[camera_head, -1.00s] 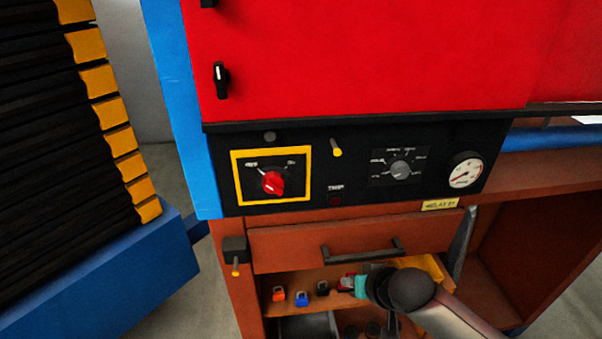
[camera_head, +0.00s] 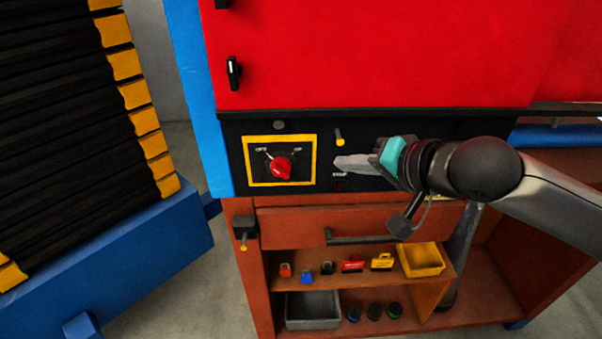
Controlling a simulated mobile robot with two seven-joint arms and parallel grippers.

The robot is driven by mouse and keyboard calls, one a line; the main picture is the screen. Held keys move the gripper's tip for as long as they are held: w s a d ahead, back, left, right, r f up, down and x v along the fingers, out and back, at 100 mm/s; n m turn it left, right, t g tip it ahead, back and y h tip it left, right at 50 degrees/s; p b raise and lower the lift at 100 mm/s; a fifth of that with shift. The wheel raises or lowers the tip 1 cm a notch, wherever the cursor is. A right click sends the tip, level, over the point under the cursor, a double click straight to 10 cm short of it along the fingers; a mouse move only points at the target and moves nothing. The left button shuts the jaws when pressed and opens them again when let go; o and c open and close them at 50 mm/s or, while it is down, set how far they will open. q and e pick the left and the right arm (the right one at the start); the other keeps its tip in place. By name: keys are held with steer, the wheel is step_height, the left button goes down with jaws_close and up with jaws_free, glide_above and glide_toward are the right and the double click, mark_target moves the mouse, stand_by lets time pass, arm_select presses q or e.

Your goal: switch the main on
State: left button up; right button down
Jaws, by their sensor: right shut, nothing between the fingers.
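The main switch is a red rotary knob (camera_head: 280,168) in a yellow-framed black plate (camera_head: 249,172) at the left of the black control panel. A pale pointer mark runs from the knob up-left toward a label that seems to read OFF; another label is up-right. My right gripper (camera_head: 340,164) is shut and empty, in front of the panel just right of the yellow frame, its fingers pointing left at the knob. It is apart from the knob. It hides the selector dial and gauge. My left gripper is not in view.
A yellow-tipped toggle lever (camera_head: 339,138) sits just above my right fingertips. Below are a drawer handle (camera_head: 360,238) and a shelf with padlocks, a yellow bin (camera_head: 421,259) and a grey bin (camera_head: 313,310). A blue rack (camera_head: 130,265) stands left.

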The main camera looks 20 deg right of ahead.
steer(key=shift+w, duration=0.1)
glide_toward(288, 173)
steer(key=w+d, duration=0.2)
steer(key=w, duration=0.2)
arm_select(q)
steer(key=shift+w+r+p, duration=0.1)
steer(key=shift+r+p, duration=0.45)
arm_select(e)
steer(key=a+f, duration=0.1)
steer(key=w+a+f, duration=0.1)
steer(key=a+f, duration=0.1)
steer(key=shift+a, duration=0.1)
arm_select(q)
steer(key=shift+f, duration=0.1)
arm_select(e)
steer(key=shift+w+f, duration=0.15)
